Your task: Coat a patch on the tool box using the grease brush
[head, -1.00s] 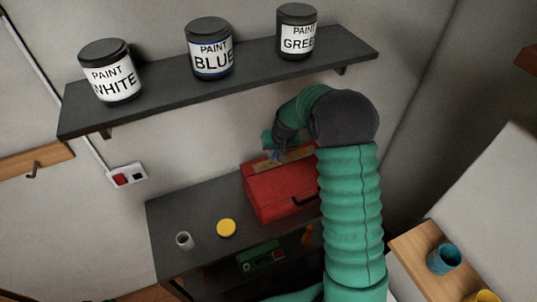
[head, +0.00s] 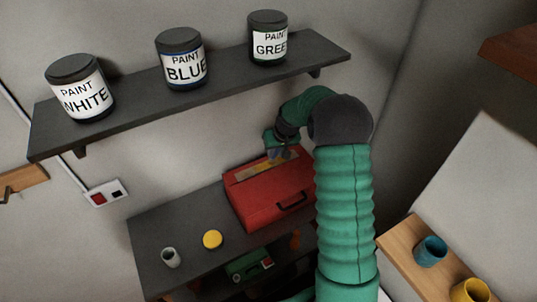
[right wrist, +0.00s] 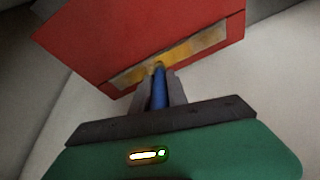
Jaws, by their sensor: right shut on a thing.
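The red tool box (head: 262,201) stands on the dark table, with a tan-yellow patch (head: 252,172) on its top. In the right wrist view the tool box (right wrist: 120,35) fills the top, and the patch (right wrist: 195,48) shows mottled yellow and brown. My right gripper (right wrist: 160,95) is shut on the blue handle of the grease brush (right wrist: 159,88). The brush tip meets the patch in that view; whether it touches is hard to tell. In the head view my right gripper (head: 279,153) is over the back of the tool box, small and partly hidden. My left gripper is out of view.
A shelf (head: 135,100) with white, blue and green paint cans hangs above the table. A grey cup (head: 171,257) and a yellow round lid (head: 212,240) sit left of the tool box. A wooden surface (head: 405,243) with blue and yellow cups is at right.

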